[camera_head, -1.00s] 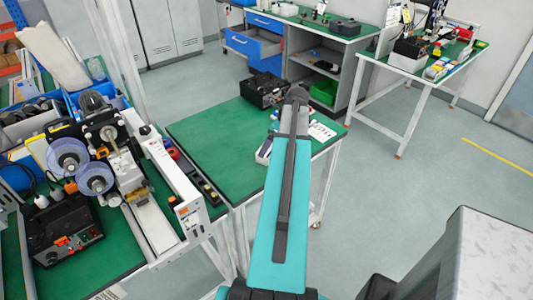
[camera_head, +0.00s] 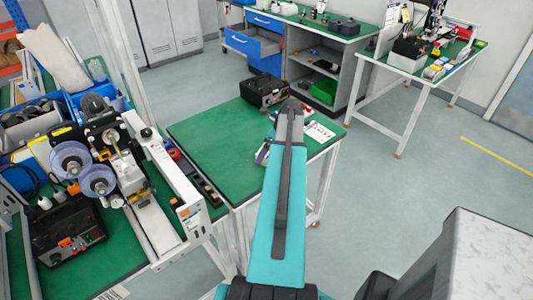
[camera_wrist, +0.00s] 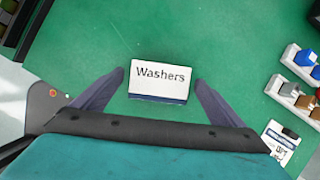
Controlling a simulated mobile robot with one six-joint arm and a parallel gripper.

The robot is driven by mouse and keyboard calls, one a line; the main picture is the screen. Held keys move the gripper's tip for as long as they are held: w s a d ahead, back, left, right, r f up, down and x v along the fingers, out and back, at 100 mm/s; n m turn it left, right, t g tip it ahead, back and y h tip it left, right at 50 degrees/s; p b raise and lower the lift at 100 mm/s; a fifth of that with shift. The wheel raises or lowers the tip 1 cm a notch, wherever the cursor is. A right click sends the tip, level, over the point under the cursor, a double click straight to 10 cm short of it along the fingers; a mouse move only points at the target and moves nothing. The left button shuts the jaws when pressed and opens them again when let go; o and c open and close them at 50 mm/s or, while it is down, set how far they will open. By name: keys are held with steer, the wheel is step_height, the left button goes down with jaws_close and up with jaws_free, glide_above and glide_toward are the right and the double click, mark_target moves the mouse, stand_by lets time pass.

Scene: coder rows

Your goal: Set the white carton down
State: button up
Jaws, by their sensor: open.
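The white carton (camera_wrist: 158,80), labelled "Washers" with a dark blue band along its lower edge, is over the green tabletop (camera_wrist: 215,30) in the wrist view. My gripper (camera_wrist: 159,77) is open, with one dark finger on each side of the carton. Gaps show between the fingers and the carton's sides. The carton appears to rest flat on the green top. In the head view my arm hides the carton and the fingers; the green table (camera_head: 215,135) shows to the left of the arm.
White racks with blue and brown blocks (camera_wrist: 300,75) stand at the right in the wrist view, near a printed label (camera_wrist: 280,140). In the head view a black box (camera_head: 262,91) sits at the table's far edge, and a machine with reels (camera_head: 95,165) stands left. Green top around the carton is clear.

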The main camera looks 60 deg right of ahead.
steer(key=shift+w+f, duration=0.25)
steer(key=shift+f, duration=0.35)
steer(key=c, duration=1.4)
steer(key=shift+o, duration=0.2)
steer(key=shift+r, duration=0.15)
steer(key=shift+r+b, duration=0.75)
steer(key=shift+r, duration=0.55)
steer(key=shift+s+a+r, duration=0.2)
steer(key=shift+r, duration=0.05)
steer(key=s+a+r+b, duration=0.1)
steer(key=s+a+b, duration=0.8)
steer(key=s, duration=0.3)
steer(key=shift+a+r+b, duration=0.2)
steer(key=shift+b, duration=0.2)
